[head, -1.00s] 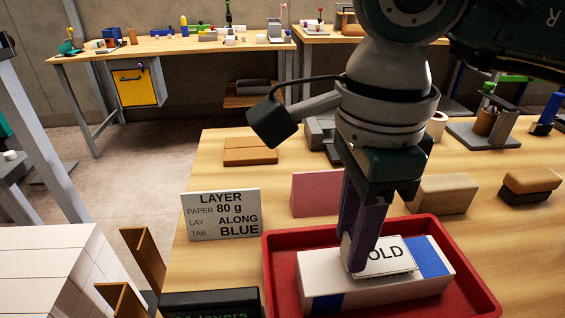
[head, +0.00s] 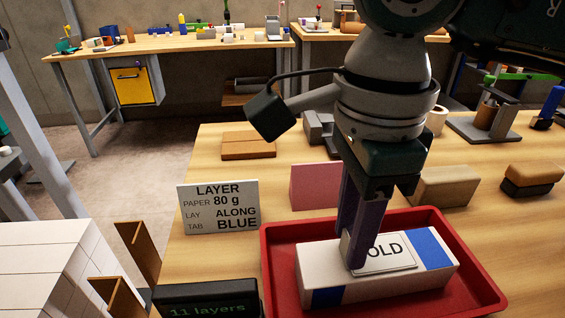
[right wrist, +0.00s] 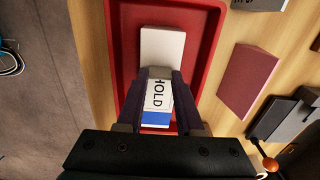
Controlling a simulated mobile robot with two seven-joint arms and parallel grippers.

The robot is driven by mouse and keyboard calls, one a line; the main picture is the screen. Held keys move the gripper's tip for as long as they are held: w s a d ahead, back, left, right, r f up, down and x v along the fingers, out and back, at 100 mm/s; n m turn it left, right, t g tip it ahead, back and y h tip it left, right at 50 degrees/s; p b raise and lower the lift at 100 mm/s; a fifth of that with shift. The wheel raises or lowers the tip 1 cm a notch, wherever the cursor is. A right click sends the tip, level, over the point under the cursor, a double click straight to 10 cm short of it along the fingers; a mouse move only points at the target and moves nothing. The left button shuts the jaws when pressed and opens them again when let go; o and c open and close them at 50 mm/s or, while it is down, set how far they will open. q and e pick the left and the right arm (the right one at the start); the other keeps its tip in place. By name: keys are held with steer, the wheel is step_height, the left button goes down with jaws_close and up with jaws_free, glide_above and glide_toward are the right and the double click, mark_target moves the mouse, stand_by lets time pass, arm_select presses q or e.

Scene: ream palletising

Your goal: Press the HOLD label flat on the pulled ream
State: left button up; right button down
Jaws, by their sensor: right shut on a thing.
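The pulled ream (head: 318,263) is a white block with blue bands, lying flat in a red tray (head: 482,285). It also shows in the right wrist view (right wrist: 163,45). The white HOLD label (head: 398,255) lies over the ream's top, its face up. Its first letter is hidden behind a finger in the head view; the whole word shows in the right wrist view (right wrist: 158,95). My right gripper (head: 357,250) points down over the ream and is shut on the label, its fingers at the label's sides. Whether the whole label touches the ream is hard to tell. My left gripper is out of view.
A LAYER sign (head: 218,207) stands left of the tray, and a dark display (head: 207,300) reads "11 layers". A pink block (head: 316,186) and a tan block (head: 442,188) stand behind the tray. White stacked blocks (head: 45,265) are at the lower left.

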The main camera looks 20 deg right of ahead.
stand_by(0.3)
steer(key=shift+f, duration=0.1)
stand_by(0.6)
stand_by(0.3)
steer(key=shift+c, duration=2.4)
jaws_free()
